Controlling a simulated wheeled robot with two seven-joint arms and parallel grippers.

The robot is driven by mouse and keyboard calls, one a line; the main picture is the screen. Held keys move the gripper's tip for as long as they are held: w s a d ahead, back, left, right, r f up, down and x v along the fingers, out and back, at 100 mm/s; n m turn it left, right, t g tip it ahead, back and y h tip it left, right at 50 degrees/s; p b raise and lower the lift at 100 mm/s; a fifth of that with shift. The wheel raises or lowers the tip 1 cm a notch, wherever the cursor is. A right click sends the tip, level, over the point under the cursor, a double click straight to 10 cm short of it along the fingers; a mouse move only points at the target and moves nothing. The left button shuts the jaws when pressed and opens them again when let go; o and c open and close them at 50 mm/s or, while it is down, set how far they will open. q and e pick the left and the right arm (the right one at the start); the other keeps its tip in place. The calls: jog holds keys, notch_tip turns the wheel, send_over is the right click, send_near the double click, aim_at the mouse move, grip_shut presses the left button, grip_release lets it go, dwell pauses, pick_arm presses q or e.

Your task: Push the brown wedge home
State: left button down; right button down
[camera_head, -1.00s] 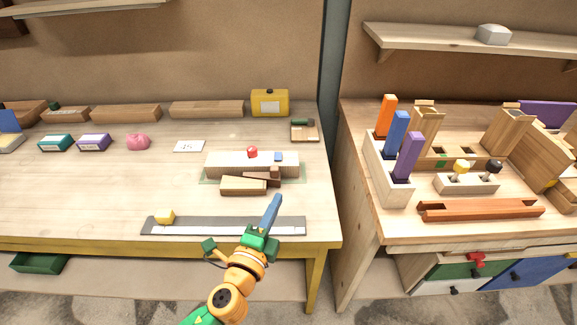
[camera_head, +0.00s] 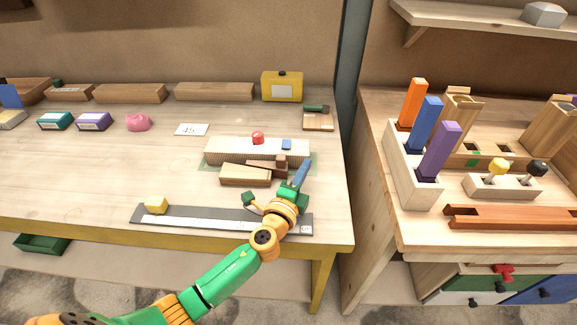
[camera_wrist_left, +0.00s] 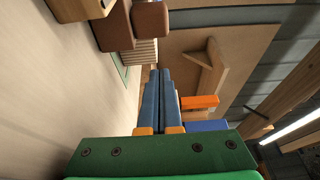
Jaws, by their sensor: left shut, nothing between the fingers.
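The brown wedge (camera_head: 268,170) lies on the left table, its length between a long ribbed block (camera_head: 235,152) and a lighter tan wood block (camera_head: 245,177). Its right end is thicker and darker. In the left wrist view brown blocky ends (camera_wrist_left: 150,20) show at the top, left of the fingers' line. My left gripper (camera_head: 306,164) has its blue fingers shut and empty, low over the table just right of the wedge's right end. A small gap seems to separate them; contact cannot be told. The fingers also show together in the wrist view (camera_wrist_left: 160,74). My right gripper is out of view.
A red knob (camera_head: 257,137) and a blue piece (camera_head: 286,144) sit on the ribbed block. A small tray (camera_head: 318,120) stands behind. The table's right edge is close to my gripper.

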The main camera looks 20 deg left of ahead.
aim_at(267, 169)
pick_arm(q)
jog(key=a, duration=0.3)
jog(key=shift+s+a+p, duration=0.1)
jog(key=shift+s+p, duration=0.1)
jog(key=shift+p, duration=0.2)
jog(key=shift+s+a, duration=0.2)
jog(key=shift+a, duration=0.15)
jog(key=shift+w, duration=0.1)
jog(key=a, duration=0.1)
jog(key=a+b, duration=0.1)
jog(key=a, duration=0.3)
jog(key=shift+s+f, duration=0.15)
jog(key=shift+s, duration=0.15)
jog(key=shift+a, duration=0.2)
jog(key=shift+r, duration=0.2)
